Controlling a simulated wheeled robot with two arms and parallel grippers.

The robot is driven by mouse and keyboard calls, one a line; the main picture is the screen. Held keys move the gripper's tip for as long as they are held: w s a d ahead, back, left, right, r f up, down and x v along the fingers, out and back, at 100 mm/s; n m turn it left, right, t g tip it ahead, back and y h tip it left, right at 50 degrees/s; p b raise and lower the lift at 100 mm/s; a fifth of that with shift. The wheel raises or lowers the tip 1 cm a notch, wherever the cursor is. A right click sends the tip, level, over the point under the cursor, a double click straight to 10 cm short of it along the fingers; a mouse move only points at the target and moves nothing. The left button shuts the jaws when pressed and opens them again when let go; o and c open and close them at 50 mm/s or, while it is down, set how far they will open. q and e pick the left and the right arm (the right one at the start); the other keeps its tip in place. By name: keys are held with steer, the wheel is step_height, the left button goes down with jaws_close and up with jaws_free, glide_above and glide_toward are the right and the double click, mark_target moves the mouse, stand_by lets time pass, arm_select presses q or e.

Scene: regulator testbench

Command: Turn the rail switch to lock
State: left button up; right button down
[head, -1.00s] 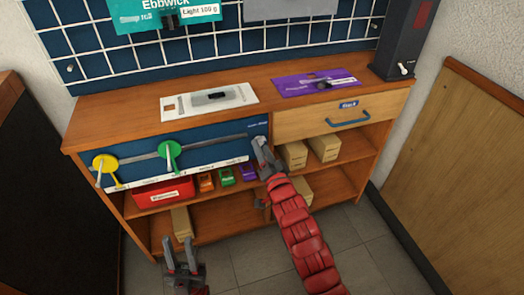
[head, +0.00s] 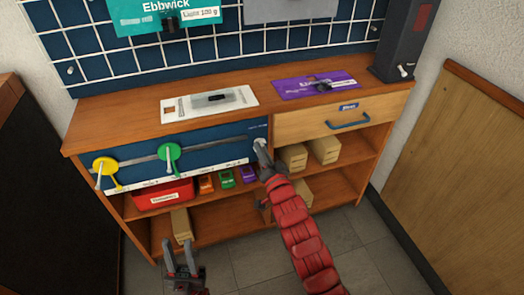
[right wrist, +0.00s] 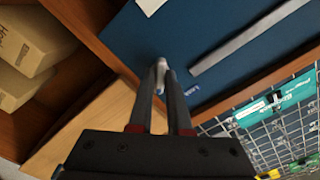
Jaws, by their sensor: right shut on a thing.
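The rail switch, a small pale knob (head: 260,141), is at the right end of the blue panel (head: 213,140). My right gripper (head: 262,150) reaches it from below right. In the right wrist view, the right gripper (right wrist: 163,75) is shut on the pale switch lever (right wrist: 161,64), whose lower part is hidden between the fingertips. A small blue label (right wrist: 192,91) is beside it, too small to read. My left gripper (head: 180,247) is open and empty, low in front of the bench.
A grey rail (head: 205,148) crosses the blue panel, with a yellow lever (head: 105,165) and a green lever (head: 168,154) on it. A wooden drawer (head: 300,122) is right of the switch. Below are a red box (head: 163,195) and cardboard boxes (head: 293,157). The floor in front is clear.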

steer(key=n+p, duration=0.5)
steer(key=n, duration=1.2)
steer(key=shift+d+n, duration=0.1)
steer(key=shift+n, duration=0.3)
stand_by(0.4)
steer(key=c, duration=0.9)
jaws_free()
steer(key=shift+o, duration=0.2)
